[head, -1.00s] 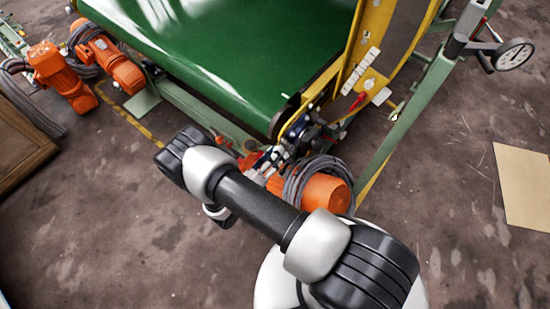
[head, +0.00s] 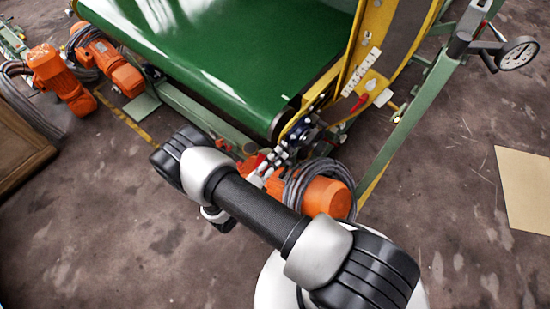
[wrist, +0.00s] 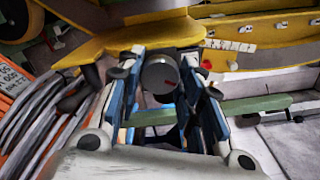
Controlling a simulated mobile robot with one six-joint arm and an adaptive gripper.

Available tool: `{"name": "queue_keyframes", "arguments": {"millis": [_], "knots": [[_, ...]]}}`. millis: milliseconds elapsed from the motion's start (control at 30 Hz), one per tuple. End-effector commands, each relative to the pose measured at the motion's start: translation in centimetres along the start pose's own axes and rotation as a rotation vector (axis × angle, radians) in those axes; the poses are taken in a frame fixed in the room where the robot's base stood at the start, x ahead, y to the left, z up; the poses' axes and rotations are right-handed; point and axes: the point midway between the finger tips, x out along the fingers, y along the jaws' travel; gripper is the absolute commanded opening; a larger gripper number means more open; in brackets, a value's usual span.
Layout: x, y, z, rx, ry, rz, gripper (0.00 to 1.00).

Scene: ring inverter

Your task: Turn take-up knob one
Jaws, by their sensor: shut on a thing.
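In the wrist view a round grey knob (wrist: 160,75) with a small dark reddish mark on its face sits at the yellow frame of the machine. My gripper (wrist: 160,88) has one blue-padded finger on each side of it, shut on the knob. Its contact points at the finger pads are hard to make out. In the head view my gripper (head: 282,158) is small at the machine's lower corner, partly hidden by my arm. The knob cannot be told apart there. No number on it is readable.
A green belt (head: 230,50) runs above in a yellow frame (head: 365,60). An orange motor (head: 326,197) with coiled grey cable lies close beside my gripper. A red lever (head: 359,102) is on the yellow frame. A green strut (head: 415,115) and a handwheel (head: 516,53) stand right.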

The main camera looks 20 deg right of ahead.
Motion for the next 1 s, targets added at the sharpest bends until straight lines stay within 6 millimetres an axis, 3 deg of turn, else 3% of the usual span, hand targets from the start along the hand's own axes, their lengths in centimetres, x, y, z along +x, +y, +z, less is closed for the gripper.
{"name": "queue_keyframes", "arguments": {"millis": [100,133,433,767,1000], "knots": [[0.0,0.0,-0.1,0.000,0.001,-0.001,0.10],[0.0,0.0,-0.1,0.000,0.001,-0.001,0.35],[0.0,0.0,0.0,0.001,0.001,-0.001,0.55],[-0.1,0.0,0.0,0.001,-0.001,0.000,0.55],[-3.5,0.0,0.1,0.002,-0.007,0.002,0.55]]}}
